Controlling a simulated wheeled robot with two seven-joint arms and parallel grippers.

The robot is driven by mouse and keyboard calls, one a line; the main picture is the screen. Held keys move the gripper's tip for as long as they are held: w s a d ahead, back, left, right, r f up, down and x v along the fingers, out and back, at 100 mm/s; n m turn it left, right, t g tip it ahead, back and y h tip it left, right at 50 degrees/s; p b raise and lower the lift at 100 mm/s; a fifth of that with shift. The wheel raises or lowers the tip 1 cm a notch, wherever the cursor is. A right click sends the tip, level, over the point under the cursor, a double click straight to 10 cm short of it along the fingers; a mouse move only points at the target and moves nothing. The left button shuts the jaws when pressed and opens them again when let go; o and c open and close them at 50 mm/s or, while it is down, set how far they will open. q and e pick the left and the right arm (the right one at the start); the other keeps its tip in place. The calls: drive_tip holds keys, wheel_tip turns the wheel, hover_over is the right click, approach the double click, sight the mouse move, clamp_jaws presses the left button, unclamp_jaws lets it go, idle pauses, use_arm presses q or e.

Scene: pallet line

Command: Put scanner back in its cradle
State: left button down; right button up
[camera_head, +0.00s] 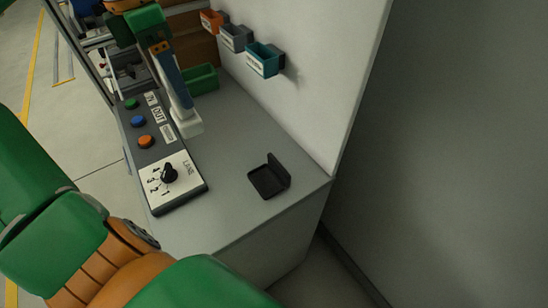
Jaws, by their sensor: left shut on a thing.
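My left gripper (160,47) is at the top left, above the back of the counter and pointing down. It is shut on a long blue and white thing (172,77), which looks like the scanner. Its white lower end is beside the control panel; I cannot tell whether it touches the counter. A small black holder (268,183) with a flat base and raised back stands near the counter's front right corner. It may be the cradle, and it looks empty. The gripper is well to its upper left. My right gripper is not in view.
A control panel (182,181) with a black knob and coloured buttons lies on the counter's left. A green bin (203,80) stands behind. Orange (213,21), grey (235,38) and teal (264,60) bins hang on the wall. The counter (235,135) is clear between scanner and black holder.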

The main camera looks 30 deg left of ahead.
sight(177, 119)
use_arm(q)
drive_tip(key=f+b, duration=0.1)
drive_tip(key=s+f+b, duration=0.1)
drive_tip(key=f+b, duration=0.1)
drive_tip(key=s+f+b, duration=0.1)
drive_tip(key=f, duration=0.1)
drive_tip(key=shift+s+f, duration=0.1)
drive_tip(key=shift+f, duration=0.05)
drive_tip(key=shift+w+f+b, duration=0.25)
drive_tip(key=shift+f+b, duration=0.75)
drive_tip(key=shift+b, duration=0.2)
drive_tip(key=w+d+f+p, duration=0.1)
drive_tip(key=w+d+f, duration=0.2)
drive_tip(key=f, duration=0.1)
drive_tip(key=w+d+f+p, duration=0.1)
drive_tip(key=w+d+f, duration=0.2)
drive_tip(key=d+f, duration=0.1)
drive_tip(key=w+d+f, duration=0.3)
drive_tip(key=f, duration=0.1)
drive_tip(key=shift+w+d+f+p, duration=0.15)
drive_tip(key=shift+w+f+p, duration=0.15)
drive_tip(key=shift+w+p, duration=0.1)
drive_tip(key=shift+f, duration=0.25)
drive_tip(key=shift+c, duration=1.4)
unclamp_jaws()
drive_tip(key=shift+r, duration=0.1)
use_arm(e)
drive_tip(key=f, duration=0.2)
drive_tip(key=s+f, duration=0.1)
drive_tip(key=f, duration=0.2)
